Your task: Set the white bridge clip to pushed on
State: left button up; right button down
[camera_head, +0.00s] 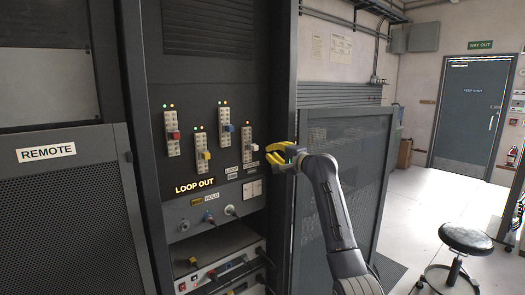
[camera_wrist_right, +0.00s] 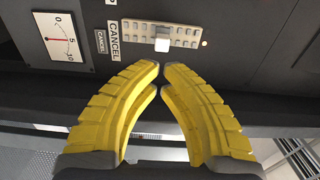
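The white bridge clip (camera_head: 248,147) is on the rightmost terminal strip of the rack panel. In the right wrist view the white clip (camera_wrist_right: 162,43) stands out from its strip, just beyond my fingertips; I cannot tell how far it is pushed on. My right gripper (camera_head: 272,157) has yellow fingers and is to the right of the strip. In the wrist view its fingertips (camera_wrist_right: 162,65) nearly meet with nothing between them, apart from the clip. My left gripper is not in view.
Other strips carry a red clip (camera_head: 173,135), a yellow clip (camera_head: 206,155) and a blue clip (camera_head: 229,127). A lit LOOP OUT sign (camera_head: 194,186) is below them. A dial meter (camera_wrist_right: 62,41) is beside CANCEL labels. A stool (camera_head: 466,238) stands on open floor at right.

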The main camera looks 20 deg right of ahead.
aim_at(254, 147)
jog(key=shift+x, duration=2.95)
jog(key=shift+d, duration=0.1)
